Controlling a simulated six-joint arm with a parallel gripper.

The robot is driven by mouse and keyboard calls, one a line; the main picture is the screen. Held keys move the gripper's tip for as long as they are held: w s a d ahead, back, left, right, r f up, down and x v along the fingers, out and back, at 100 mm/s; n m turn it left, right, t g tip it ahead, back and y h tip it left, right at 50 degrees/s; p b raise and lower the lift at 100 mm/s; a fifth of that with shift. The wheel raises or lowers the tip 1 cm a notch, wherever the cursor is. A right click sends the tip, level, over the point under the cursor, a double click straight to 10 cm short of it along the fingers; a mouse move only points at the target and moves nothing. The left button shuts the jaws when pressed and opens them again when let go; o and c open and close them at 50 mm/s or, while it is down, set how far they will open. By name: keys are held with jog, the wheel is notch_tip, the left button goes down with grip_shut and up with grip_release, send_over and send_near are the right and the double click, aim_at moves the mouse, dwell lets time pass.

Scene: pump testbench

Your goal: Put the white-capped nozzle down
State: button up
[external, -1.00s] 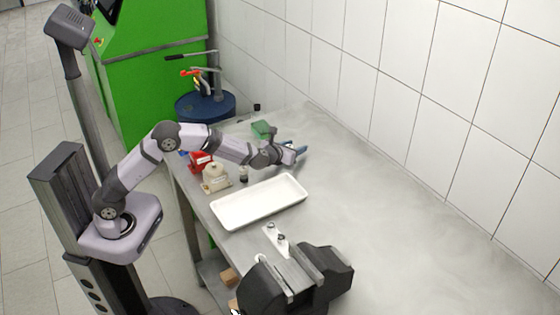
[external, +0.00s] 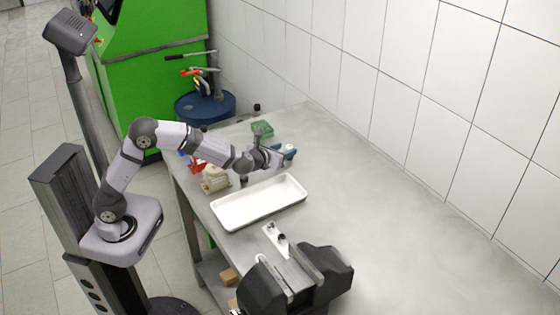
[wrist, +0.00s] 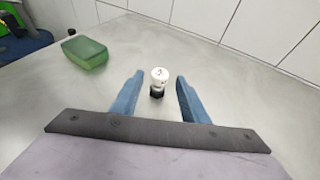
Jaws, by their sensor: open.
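The white-capped nozzle (wrist: 158,80) stands upright on the grey table in the wrist view, white cap on top and dark body below. My gripper (wrist: 158,88) is open, with one blue finger on each side of the nozzle and a visible gap to both. In the external view my gripper (external: 289,152) is low over the table behind the white tray. The nozzle cannot be made out there.
A green box (wrist: 84,51) lies to the left on the table. The empty-looking white tray (external: 258,212) is in front of my gripper, with a beige part (external: 215,180) and a red part (external: 197,164) to the left. A black vise (external: 300,279) stands at the front. The table's right side is clear.

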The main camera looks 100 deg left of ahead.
jog(key=shift+v, duration=1.75)
